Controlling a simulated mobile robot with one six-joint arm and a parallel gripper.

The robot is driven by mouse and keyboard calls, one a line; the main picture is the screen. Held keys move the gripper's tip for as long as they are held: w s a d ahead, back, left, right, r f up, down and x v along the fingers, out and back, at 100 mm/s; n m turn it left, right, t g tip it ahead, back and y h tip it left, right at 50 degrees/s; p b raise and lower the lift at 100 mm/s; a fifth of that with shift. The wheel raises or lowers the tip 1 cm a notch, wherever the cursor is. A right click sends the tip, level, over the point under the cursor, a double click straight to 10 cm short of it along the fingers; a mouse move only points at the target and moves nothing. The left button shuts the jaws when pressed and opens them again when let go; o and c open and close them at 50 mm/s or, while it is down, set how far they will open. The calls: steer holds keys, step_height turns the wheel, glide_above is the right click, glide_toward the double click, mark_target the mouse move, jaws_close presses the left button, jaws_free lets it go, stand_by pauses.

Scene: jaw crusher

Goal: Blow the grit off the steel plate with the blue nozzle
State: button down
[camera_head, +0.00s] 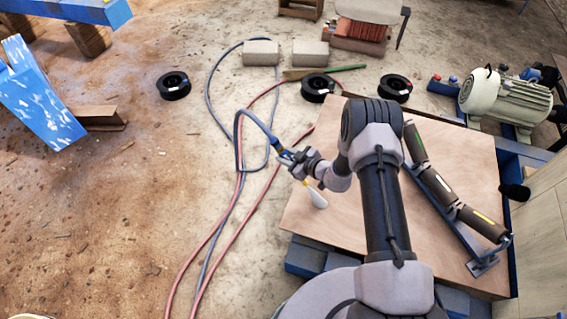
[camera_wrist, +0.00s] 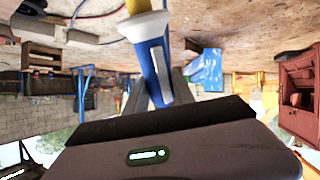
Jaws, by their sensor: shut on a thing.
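The steel plate (camera_head: 38,105) is a blue sheet with pale specks of grit, tilted at the far left of the head view. It also shows in the upside-down wrist view (camera_wrist: 207,68), beyond the nozzle. My gripper (camera_head: 291,159) is shut on the blue nozzle (camera_head: 284,154), over the left edge of the wooden board, well to the right of the plate. In the wrist view, the nozzle (camera_wrist: 157,68) has a blue and white body and a yellow part, and sits between my fingers (camera_wrist: 162,88).
A blue hose (camera_head: 241,135) arches from the nozzle to the floor, crossing red hoses (camera_head: 232,220). Black spools (camera_head: 174,86), grey blocks (camera_head: 261,53) and a rusty beam (camera_head: 101,118) lie around. The wooden board (camera_head: 440,130) carries rollers (camera_head: 436,187).

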steer(key=shift+w+d, duration=0.3)
steer(key=shift+w, duration=0.6)
steer(key=shift+w+d, duration=0.3)
steer(key=shift+w, duration=0.65)
steer(key=shift+w+d, duration=0.3)
steer(key=shift+w, duration=0.6)
steer(key=shift+r, duration=0.1)
